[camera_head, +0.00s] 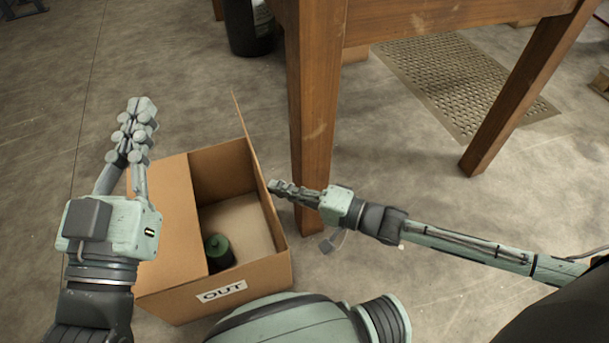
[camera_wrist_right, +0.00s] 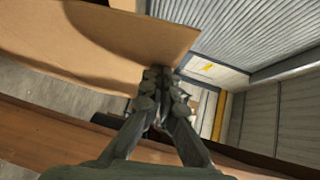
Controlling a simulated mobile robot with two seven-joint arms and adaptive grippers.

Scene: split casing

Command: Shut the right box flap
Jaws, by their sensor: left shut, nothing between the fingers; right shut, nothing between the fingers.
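The cardboard box (camera_head: 240,283) stands open on the floor, with an "OUT" label on its near side. Its left flap (camera_head: 170,215) lies over the left part of the opening. The right flap (camera_head: 246,130) stands up, seen nearly edge-on in the head view. In the right wrist view it is a broad brown panel (camera_wrist_right: 95,45). My right gripper (camera_head: 273,186) is shut and empty at the outer side of the right flap, its tips close to it; touching cannot be told. My left gripper (camera_head: 142,106) is shut and empty, above the left flap side.
A dark green cylindrical object (camera_head: 218,252) is inside the box. A wooden table leg (camera_head: 315,110) stands just behind my right gripper. A black container (camera_head: 247,25) and a perforated mat (camera_head: 465,80) lie farther back. The floor left of the box is clear.

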